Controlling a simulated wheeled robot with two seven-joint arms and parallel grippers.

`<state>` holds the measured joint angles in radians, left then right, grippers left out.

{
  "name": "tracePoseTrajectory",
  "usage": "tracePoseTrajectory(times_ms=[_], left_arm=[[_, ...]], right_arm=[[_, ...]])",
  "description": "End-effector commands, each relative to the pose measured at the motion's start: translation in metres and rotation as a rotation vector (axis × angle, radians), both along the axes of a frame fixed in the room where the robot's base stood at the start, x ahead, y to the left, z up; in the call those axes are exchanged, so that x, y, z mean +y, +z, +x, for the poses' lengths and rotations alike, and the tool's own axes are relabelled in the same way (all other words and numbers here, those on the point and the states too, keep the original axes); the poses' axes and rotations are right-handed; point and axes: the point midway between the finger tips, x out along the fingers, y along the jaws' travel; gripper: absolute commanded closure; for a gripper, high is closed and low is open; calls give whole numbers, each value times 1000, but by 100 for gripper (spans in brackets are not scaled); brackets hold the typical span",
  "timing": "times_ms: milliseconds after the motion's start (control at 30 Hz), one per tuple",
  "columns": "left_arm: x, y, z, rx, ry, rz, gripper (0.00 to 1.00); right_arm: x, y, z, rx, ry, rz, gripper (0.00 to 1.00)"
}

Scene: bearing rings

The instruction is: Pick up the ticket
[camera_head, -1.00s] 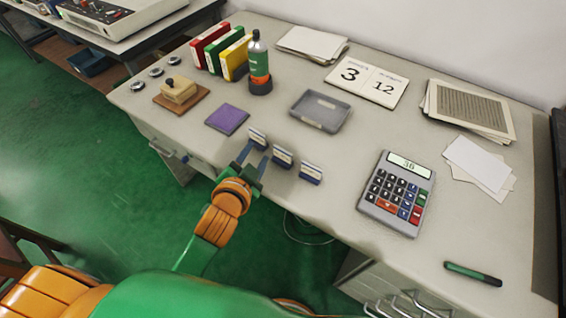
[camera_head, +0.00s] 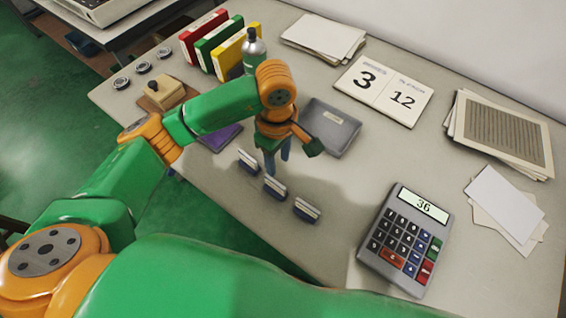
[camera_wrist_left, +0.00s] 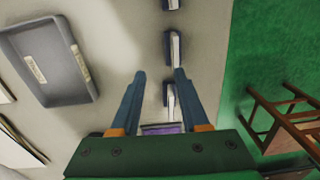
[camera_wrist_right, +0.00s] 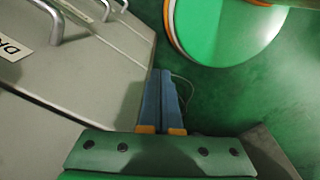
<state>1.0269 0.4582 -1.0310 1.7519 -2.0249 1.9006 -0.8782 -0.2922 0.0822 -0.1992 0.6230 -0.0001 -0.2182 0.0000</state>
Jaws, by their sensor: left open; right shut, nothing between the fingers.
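Three small blue holders, each with a white card that may be the ticket, stand in a row near the desk's front edge: the left one (camera_head: 249,161), the middle one (camera_head: 275,187) and the right one (camera_head: 307,209). My left gripper (camera_head: 274,162) is open and points down above the desk, close behind the row. In the left wrist view, the nearest holder (camera_wrist_left: 170,97) appears between its fingers (camera_wrist_left: 160,75), with no contact visible. My right gripper (camera_wrist_right: 168,74) is shut and empty beside the desk front; it is outside the head view.
A grey tray (camera_head: 331,128) lies behind my left gripper. A purple pad (camera_head: 221,137) is partly hidden by my left arm. A bottle (camera_head: 253,50), binders (camera_head: 220,45), calculator (camera_head: 405,240) and calendar (camera_head: 385,90) surround it.

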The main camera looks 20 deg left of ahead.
Motion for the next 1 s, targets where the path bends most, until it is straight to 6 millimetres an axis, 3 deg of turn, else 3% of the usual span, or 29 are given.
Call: tracePoseTrajectory(times_ms=[267,333,600,800,1000], left_arm=[[2,-43,-12,9,0,4,55],[2,-58,-11,6,2,0,55],[1,-67,-10,1,0,-1,55],[1,-67,-10,2,0,-1,100],[1,-67,-10,2,0,-1,100]], right_arm=[[1,24,-9,20,-1,1,100],[1,22,-10,21,-1,2,100],[3,21,-7,14,-1,3,100],[3,21,-6,13,-1,3,100],[3,21,-6,12,0,3,100]])
